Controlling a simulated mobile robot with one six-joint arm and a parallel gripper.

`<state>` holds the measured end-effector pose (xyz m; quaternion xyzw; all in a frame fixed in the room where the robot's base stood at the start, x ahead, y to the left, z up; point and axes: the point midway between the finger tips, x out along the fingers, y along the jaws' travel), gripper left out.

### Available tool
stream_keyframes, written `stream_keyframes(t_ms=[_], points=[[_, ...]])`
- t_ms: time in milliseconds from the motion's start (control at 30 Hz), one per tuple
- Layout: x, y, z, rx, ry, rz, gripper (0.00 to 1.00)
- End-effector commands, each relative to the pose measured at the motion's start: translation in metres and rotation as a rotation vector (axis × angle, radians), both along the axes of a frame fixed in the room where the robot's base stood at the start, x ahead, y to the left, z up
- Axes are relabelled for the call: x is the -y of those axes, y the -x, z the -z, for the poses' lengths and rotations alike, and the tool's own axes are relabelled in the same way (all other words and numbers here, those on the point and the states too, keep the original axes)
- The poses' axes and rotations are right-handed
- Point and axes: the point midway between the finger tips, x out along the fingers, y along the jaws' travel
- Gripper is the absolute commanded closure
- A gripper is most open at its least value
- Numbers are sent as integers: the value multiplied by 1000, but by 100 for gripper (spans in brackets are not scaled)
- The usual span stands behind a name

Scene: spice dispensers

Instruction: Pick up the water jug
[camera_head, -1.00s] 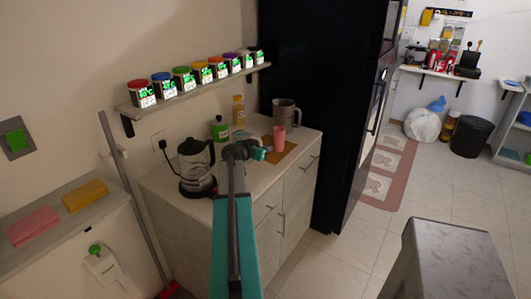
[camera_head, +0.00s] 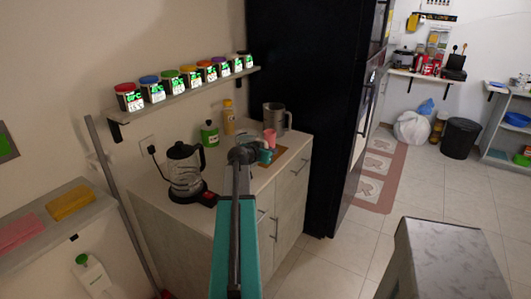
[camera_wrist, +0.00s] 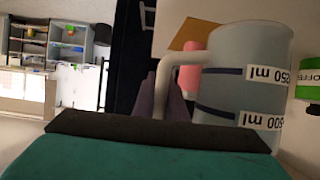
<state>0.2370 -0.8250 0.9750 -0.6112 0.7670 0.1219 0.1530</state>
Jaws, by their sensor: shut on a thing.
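The water jug (camera_wrist: 240,80) is a pale translucent measuring jug with dark bands and white millilitre labels, close up in the wrist view. Its handle (camera_wrist: 165,75) faces the fingers. My gripper (camera_wrist: 175,97) has its dark fingers shut at the handle; the contact is partly hidden by the dark wrist edge below. In the head view my gripper (camera_head: 242,154) is over the counter, and my arm hides most of what it holds. I cannot tell whether the jug is clear of the counter.
A spice shelf (camera_head: 180,104) hangs above. The dark fridge (camera_head: 320,100) stands right.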

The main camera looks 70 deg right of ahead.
Motion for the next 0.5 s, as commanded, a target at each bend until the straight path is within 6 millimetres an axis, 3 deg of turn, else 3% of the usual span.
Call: stream_keyframes(t_ms=[500], points=[[-3,41,-6,3,5,-1,100]])
